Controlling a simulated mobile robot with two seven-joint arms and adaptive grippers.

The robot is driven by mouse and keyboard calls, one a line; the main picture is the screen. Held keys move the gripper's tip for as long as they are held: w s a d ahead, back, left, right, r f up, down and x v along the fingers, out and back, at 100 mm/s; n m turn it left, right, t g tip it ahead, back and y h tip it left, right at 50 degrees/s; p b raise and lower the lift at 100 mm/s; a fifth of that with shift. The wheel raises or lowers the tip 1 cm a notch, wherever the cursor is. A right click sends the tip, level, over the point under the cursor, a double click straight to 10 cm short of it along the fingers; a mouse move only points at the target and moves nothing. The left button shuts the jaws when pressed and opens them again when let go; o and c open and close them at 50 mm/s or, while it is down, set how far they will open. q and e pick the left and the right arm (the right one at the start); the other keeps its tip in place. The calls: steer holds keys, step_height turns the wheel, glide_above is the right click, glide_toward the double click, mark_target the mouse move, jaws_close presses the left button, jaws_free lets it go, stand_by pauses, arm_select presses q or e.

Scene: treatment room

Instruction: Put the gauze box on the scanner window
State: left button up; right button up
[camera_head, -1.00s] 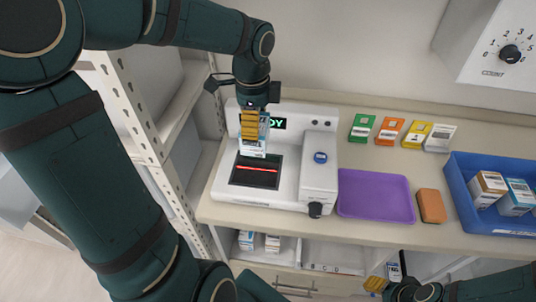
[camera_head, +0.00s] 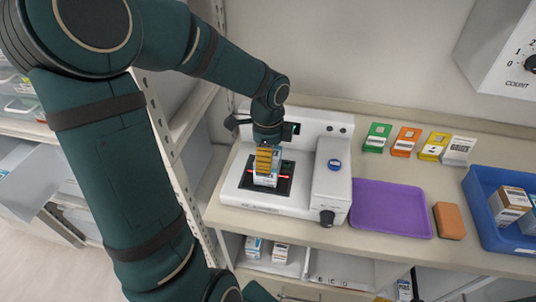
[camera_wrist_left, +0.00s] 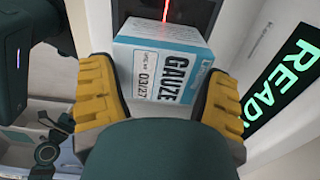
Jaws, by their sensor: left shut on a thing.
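My left gripper (camera_head: 264,160) is shut on the gauze box (camera_head: 266,180), a white and blue carton, with a yellow finger on each side. The box is upright over the dark scanner window (camera_head: 247,180) of the white scanner; I cannot tell whether its base touches the glass. In the left wrist view the gauze box (camera_wrist_left: 165,70) shows its GAUZE label between the yellow fingers, and part of the scanner window (camera_wrist_left: 195,12) with a red line shows beyond it. Only a yellow sliver, probably my right gripper (camera_head: 380,299), shows at the bottom edge.
The scanner's raised right housing (camera_head: 332,185) stands beside the window. A purple tray (camera_head: 390,208), an orange sponge-like block (camera_head: 449,221) and a blue bin (camera_head: 480,205) with cartons lie to the right. Several coloured cards stand behind. A green READY display (camera_wrist_left: 283,88) is lit.

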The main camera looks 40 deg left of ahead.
arm_select(q)
steer(key=o, duration=1)
steer(key=shift+f, duration=0.15)
step_height(320, 180, up, 12)
steer(key=p, duration=0.3)
